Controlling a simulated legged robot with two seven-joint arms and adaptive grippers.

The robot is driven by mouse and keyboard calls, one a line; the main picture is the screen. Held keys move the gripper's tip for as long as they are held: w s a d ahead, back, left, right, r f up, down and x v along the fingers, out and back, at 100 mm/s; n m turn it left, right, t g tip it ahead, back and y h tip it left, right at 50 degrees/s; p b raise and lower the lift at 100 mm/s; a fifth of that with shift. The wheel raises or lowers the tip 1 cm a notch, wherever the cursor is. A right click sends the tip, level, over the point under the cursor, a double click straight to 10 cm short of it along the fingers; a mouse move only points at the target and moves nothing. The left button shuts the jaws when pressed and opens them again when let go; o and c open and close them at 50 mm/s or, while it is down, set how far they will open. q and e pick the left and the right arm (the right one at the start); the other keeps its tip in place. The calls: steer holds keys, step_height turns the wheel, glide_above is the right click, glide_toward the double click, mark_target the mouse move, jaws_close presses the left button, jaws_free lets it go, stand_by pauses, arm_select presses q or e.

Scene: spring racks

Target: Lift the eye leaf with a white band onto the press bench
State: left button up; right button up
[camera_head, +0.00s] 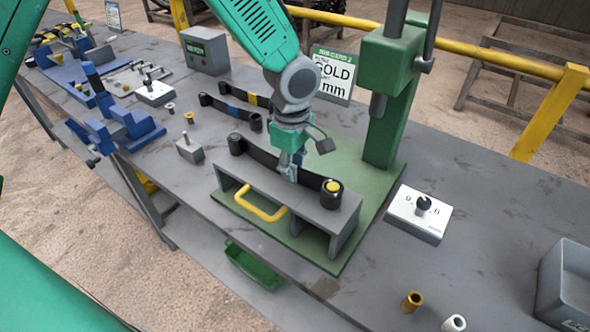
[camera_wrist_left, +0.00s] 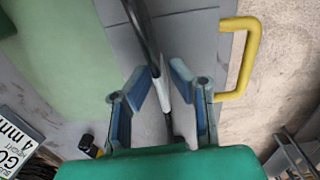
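A dark eye leaf (camera_head: 262,156) lies along the grey press bench (camera_head: 290,209), with one rolled eye at each end. The near-right eye has a yellow centre. In the left wrist view the leaf shows a white band (camera_wrist_left: 161,82) between my fingers; in the head view the gripper hides the band. My left gripper (camera_head: 290,172) is down over the middle of the leaf. In the left wrist view its blue fingers (camera_wrist_left: 162,84) stand apart on either side of the band, with gaps visible. My right gripper is not in view.
A green press (camera_head: 391,80) stands behind the bench on a green plate (camera_head: 350,165). A yellow handle (camera_head: 261,204) sticks out in front. Leaves with yellow (camera_head: 251,98) and blue (camera_head: 231,109) bands lie farther left. A white dial box (camera_head: 418,213) is at right.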

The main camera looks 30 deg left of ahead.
arm_select(q)
steer(key=shift+a+f, duration=0.1)
steer(key=shift+a, duration=0.4)
jaws_close()
